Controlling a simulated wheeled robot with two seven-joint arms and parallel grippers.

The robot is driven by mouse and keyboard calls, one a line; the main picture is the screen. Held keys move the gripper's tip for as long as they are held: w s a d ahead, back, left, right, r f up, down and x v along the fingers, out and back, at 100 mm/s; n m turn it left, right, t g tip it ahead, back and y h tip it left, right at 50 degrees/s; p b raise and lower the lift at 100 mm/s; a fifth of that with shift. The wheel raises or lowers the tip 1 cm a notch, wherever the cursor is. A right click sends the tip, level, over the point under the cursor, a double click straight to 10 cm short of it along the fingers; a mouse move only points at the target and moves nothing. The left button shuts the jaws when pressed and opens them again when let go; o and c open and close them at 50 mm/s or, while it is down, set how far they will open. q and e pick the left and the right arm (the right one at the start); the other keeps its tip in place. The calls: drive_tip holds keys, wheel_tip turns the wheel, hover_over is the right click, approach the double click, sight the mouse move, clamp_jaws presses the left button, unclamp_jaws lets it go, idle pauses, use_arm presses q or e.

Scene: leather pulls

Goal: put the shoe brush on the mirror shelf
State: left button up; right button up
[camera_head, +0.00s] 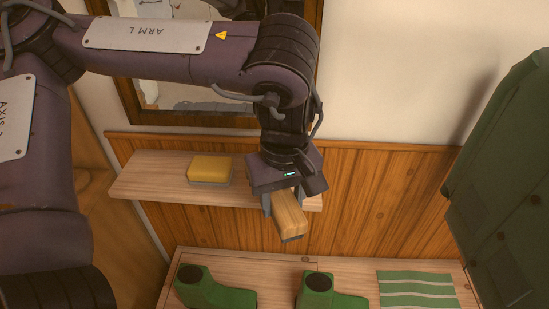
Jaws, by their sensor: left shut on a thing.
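My left gripper (283,202) points down near the right end of the mirror shelf (150,179). It is shut on a wooden block-shaped brush, the shoe brush (289,216), with a dark underside at its near end. The brush overlaps the shelf's right front edge in the picture. Whether it touches the shelf cannot be told. The mirror (175,96) hangs above the shelf, mostly hidden by my left arm. My right gripper is not in view.
A yellow block with a grey base (210,169) lies on the middle of the shelf. Below, a wooden bench (266,264) holds green boots (318,288) and a green striped cloth (415,287). A dark green coat (510,190) hangs at the right. The shelf's left end is clear.

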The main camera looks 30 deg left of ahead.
use_arm(q)
drive_tip(key=w+a+p, duration=0.1)
drive_tip(key=w+a, duration=0.1)
drive_tip(key=w, duration=0.2)
drive_tip(key=w+a+f+p, duration=0.1)
drive_tip(key=w+a+p, duration=0.1)
drive_tip(key=w, duration=0.3)
drive_tip(key=w+a+f+p, duration=0.1)
drive_tip(key=w+a, duration=0.1)
drive_tip(key=w, duration=0.2)
drive_tip(key=shift+w+a+f, duration=0.25)
drive_tip(key=shift+w+a, duration=0.1)
drive_tip(key=shift+w, duration=0.05)
wheel_tip(320, 180, down, 3)
drive_tip(key=shift+f+p, duration=0.15)
drive_tip(key=shift+p, duration=0.5)
drive_tip(key=shift+f+p, duration=0.25)
drive_tip(key=shift+p, duration=0.1)
drive_tip(key=shift+w+a+f, duration=0.1)
drive_tip(key=shift+w+f, duration=0.1)
drive_tip(key=shift+f, duration=0.2)
drive_tip(key=shift+f, duration=0.1)
drive_tip(key=o, duration=1)
drive_tip(key=shift+c, duration=0.2)
